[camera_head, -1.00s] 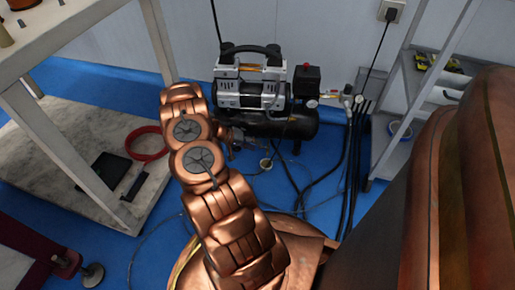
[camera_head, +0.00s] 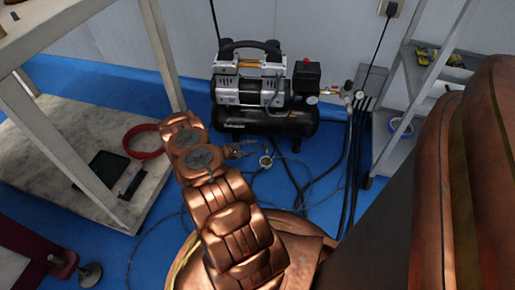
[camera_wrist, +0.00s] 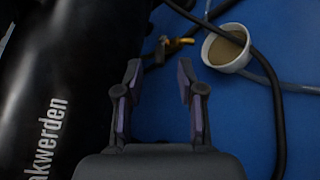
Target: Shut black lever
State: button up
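The compressor's black tank (camera_head: 262,122) stands on the blue floor, and its lettered side fills the left of the wrist view (camera_wrist: 60,90). A small brass valve (camera_wrist: 180,43) is beyond my fingertips in the wrist view. A small dark piece (camera_wrist: 162,48) at its left end may be the black lever; its setting cannot be told. My gripper (camera_wrist: 159,75) is open, its two fingers apart with nothing between them, short of the valve. In the head view my gripper (camera_head: 240,150) is small, low in front of the tank, partly hidden by my arm.
A table frame (camera_head: 75,135) is at the left and a grey shelf (camera_head: 410,100) at the right.

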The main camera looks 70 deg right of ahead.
aim_at(263, 144)
jog(key=shift+b+x, duration=0.4)
jog(key=shift+x, duration=1.2)
grip_shut()
